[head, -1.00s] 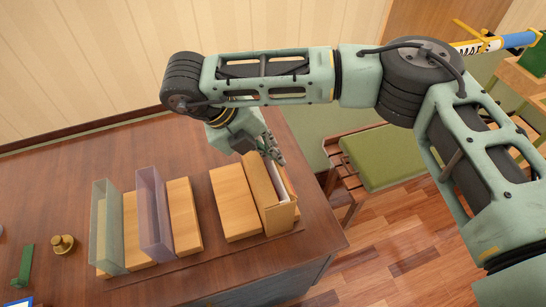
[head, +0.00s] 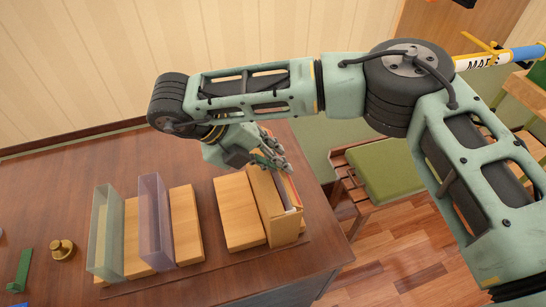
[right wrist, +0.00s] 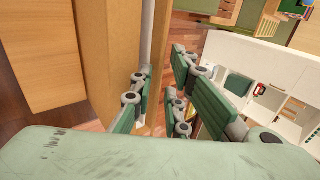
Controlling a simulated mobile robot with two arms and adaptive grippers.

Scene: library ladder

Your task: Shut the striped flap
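The striped flap (head: 289,186) appears to be the thin upright panel with red and yellow on the right side of the wooden box (head: 268,206) at the table's right end; its stripes are too small to tell clearly. A pale strip shows between panel and box. My right gripper (head: 270,156) is above the far end of this box and hides part of its top. In the right wrist view my right gripper (right wrist: 160,98) is open, its green-padded fingers apart, with a wooden panel (right wrist: 158,50) and white strip (right wrist: 147,45) running between them. Contact is unclear. My left gripper is out of view.
Wooden blocks with a clear greenish panel (head: 106,230) and a purple panel (head: 155,215) stand left on the table (head: 60,190). A brass weight (head: 62,249) and a green object (head: 20,270) lie further left. A green-cushioned bench (head: 380,170) stands beyond the right edge.

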